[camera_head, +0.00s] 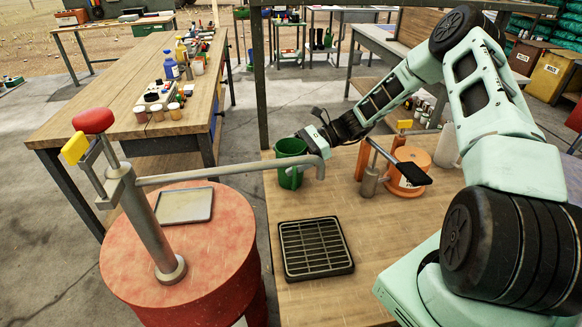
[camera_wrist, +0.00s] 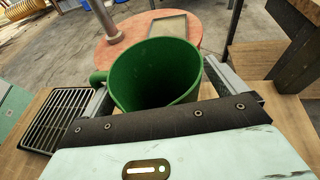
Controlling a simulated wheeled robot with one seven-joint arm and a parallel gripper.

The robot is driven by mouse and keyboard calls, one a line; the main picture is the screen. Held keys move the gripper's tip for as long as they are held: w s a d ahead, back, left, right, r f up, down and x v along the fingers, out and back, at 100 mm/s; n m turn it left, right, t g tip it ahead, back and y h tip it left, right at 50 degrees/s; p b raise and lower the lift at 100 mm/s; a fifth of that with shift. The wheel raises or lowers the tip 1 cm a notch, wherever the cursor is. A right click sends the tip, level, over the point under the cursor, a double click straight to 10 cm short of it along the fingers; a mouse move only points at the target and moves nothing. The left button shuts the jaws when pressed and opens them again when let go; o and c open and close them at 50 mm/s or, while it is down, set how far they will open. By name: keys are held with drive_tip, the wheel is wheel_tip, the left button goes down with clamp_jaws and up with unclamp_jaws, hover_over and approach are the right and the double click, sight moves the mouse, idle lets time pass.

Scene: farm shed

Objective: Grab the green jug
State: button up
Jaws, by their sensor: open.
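The green jug (camera_head: 290,148) stands upright on the wooden table, near its left edge. The pump's metal spout crosses in front of it in the head view. In the wrist view the jug (camera_wrist: 152,75) fills the middle, its open mouth facing up and its handle to the left. My gripper (camera_head: 308,139) is at the jug from the right. In the wrist view one finger shows on each side of the jug, and the jaws are open around it. Contact between fingers and jug cannot be told.
A red drum (camera_head: 190,260) with a hand pump (camera_head: 145,225) stands left of the table; its spout reaches close to the jug. A black grate (camera_head: 314,248) lies in front.

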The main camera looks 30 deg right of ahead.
drive_tip(key=c, duration=1.1)
